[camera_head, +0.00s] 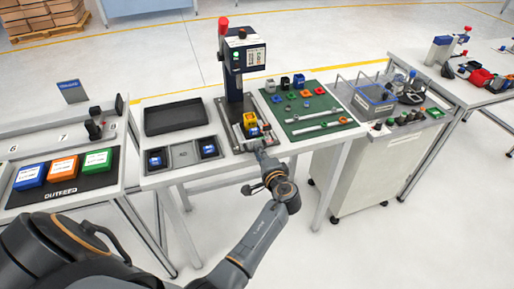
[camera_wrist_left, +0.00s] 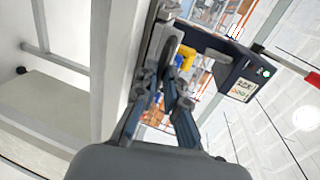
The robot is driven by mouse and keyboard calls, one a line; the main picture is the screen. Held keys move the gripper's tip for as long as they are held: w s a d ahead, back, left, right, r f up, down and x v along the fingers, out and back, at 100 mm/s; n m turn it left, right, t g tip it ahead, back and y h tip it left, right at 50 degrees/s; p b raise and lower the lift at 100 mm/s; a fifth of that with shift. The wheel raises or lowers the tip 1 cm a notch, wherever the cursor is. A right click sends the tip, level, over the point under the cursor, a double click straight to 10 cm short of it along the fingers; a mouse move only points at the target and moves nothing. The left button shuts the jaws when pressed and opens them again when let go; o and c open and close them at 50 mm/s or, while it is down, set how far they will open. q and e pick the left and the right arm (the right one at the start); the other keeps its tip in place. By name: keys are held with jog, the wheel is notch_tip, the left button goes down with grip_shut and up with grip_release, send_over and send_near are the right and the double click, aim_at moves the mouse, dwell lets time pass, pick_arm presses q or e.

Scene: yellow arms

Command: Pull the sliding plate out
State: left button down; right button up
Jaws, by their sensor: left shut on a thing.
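The press (camera_head: 238,75) is a dark blue machine with a red knob on top, standing on the middle table. Its sliding plate (camera_head: 239,142) is the grey metal base part at the front, with a yellow part (camera_head: 250,121) sitting on it. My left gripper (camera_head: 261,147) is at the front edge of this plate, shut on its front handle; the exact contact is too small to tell. In the left wrist view, the gripper (camera_wrist_left: 166,90) reaches to grey metal at the table edge, with the yellow part (camera_wrist_left: 186,57) beyond. My right gripper is not in view.
A green mat (camera_head: 318,116) with small parts and rods lies right of the press. A black tray (camera_head: 177,117) and small bins with blue parts (camera_head: 208,148) are to its left. The outfeed tray (camera_head: 62,185) holds three coloured boxes. Floor in front of the table is clear.

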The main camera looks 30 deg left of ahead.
pick_arm(q)
jog(key=shift+s+d+f, duration=0.1)
jog(key=shift+d+f, duration=0.05)
jog(key=shift+f, duration=0.05)
jog(key=c, duration=1.7)
grip_release()
jog(key=shift+s+d+r, duration=0.1)
jog(key=shift+r, duration=0.1)
jog(key=shift+d, duration=0.1)
